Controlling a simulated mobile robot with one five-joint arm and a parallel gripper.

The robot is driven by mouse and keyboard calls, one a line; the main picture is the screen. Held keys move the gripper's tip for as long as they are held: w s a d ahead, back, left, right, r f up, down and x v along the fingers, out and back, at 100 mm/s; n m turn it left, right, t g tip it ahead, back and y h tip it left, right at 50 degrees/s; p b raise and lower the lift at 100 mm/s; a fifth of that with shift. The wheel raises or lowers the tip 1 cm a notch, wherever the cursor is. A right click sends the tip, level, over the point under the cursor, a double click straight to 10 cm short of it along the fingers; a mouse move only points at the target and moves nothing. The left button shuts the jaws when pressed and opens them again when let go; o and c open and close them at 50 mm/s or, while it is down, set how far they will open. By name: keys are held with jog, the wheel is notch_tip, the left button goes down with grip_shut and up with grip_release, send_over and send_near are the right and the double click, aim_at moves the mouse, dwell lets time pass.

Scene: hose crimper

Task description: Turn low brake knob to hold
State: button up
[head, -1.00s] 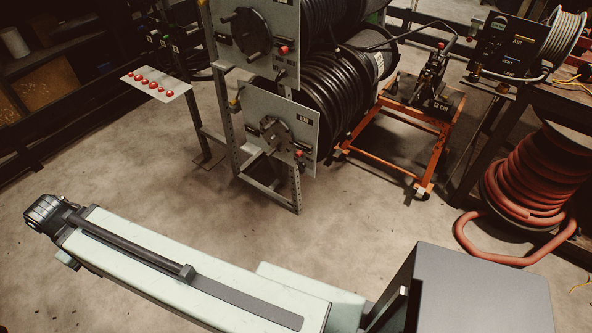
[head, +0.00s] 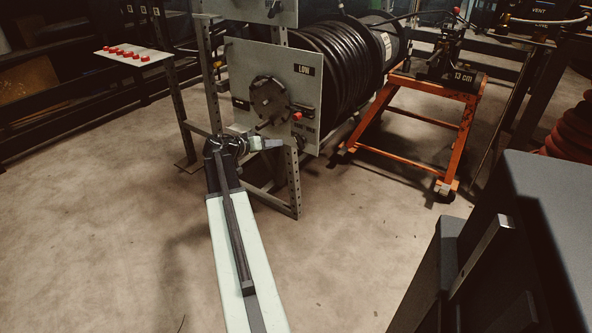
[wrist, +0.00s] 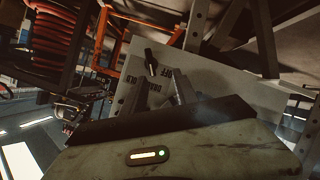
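The grey LOW panel (head: 306,90) stands in front of the lower black hose reel, with a dark round hub on its face. A small red-tipped knob (head: 297,117) sits at the panel's lower right in the head view. In the wrist view the panel (wrist: 210,85) appears upside down, with OFF and other small lettering. A black knob or lever (wrist: 151,62) stands out beside the lettering; its exact setting is hard to read. My gripper (wrist: 164,92) points toward the panel, its two grey fingers apart, with nothing seen between them. In the head view it is below and left of the knob.
A steel rack post (head: 293,185) stands below the panel. An orange cart (head: 400,160) is to the right. A white plate with red buttons (head: 133,54) is at the left. The concrete floor in front is clear.

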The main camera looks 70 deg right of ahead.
aim_at(297, 143)
jog(key=shift+m+g+h, duration=0.3)
jog(key=shift+g, duration=0.1)
jog(key=b+x, duration=0.1)
jog(key=x, duration=0.2)
jog(key=s+b+x, duration=0.1)
jog(key=x, duration=0.3)
jog(key=b+x, duration=0.1)
jog(key=x, duration=0.3)
jog(key=shift+s+a, duration=0.15)
jog(key=shift+s, duration=0.1)
jog(key=shift+r, duration=0.15)
grip_shut()
jog(key=shift+s+a, duration=0.1)
jog(key=shift+a, duration=0.1)
jog(key=shift+d, duration=0.1)
